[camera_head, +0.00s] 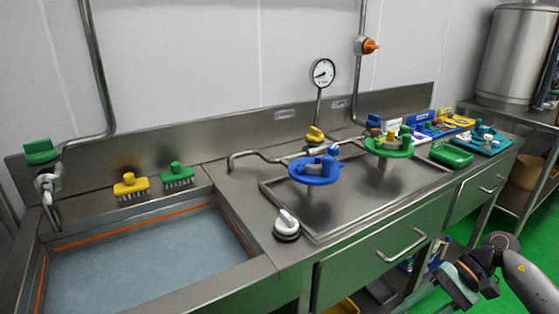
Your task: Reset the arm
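My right arm (522,276) comes in at the lower right. Its gripper (446,284) hangs in front of the steel counter, over the green floor and apart from the counter's front. Its fingers are small and dark in the picture, so I cannot tell whether they are open or shut. I see nothing clearly held in it. My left arm and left gripper are not in view.
A water-filled sink (145,262) is at left, with yellow (131,185) and green (177,175) brushes behind it. Blue (315,170) and green (389,147) round holders stand on the counter. A drawer handle (402,246) juts from its front. Green floor (480,232) is open at right.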

